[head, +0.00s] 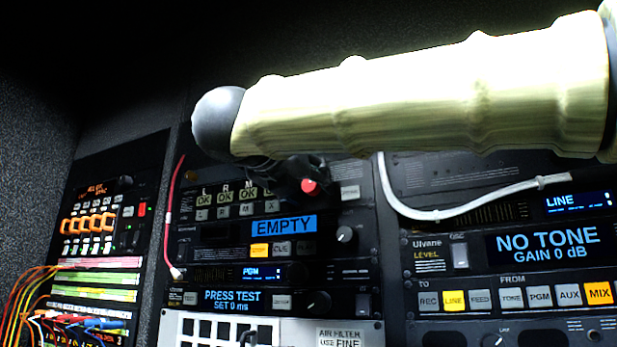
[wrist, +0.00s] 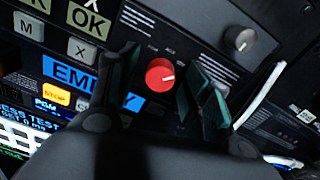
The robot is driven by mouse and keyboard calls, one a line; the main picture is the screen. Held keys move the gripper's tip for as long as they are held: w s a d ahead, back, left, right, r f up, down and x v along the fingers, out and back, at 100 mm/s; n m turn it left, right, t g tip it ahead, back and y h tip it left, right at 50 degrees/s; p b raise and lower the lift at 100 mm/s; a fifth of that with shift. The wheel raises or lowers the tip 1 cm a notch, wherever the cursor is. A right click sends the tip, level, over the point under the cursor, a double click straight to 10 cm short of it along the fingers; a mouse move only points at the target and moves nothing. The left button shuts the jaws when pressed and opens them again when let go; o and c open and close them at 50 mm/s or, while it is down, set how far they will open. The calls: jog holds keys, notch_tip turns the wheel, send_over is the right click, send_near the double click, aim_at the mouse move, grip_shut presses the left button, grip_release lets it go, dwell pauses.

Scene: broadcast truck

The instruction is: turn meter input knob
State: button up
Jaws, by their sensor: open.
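A round red knob (wrist: 160,76) with a white pointer line shows in the wrist view, with small labels around it too small to read. It also shows in the head view (head: 309,186), right of the lit OK buttons, and I take it for the meter input knob. My gripper (wrist: 158,68) is open, with one dark finger on each side of the knob. I see gaps between fingers and knob, and cannot tell how deep the fingers reach. In the head view my gripper (head: 287,172) is dark and partly hidden beneath my pale arm.
A blue EMPTY display (head: 283,226) sits below the red knob. A grey knob (wrist: 239,39) is at upper right in the wrist view. A white cable (head: 455,212) crosses the right rack, and a red cable (head: 169,220) hangs at left. My arm hides the upper panels.

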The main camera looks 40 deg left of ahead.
jog(key=shift+w, duration=0.25)
jog(key=shift+s, duration=0.1)
jog(key=c, duration=1)
jog(key=shift+c, duration=0.2)
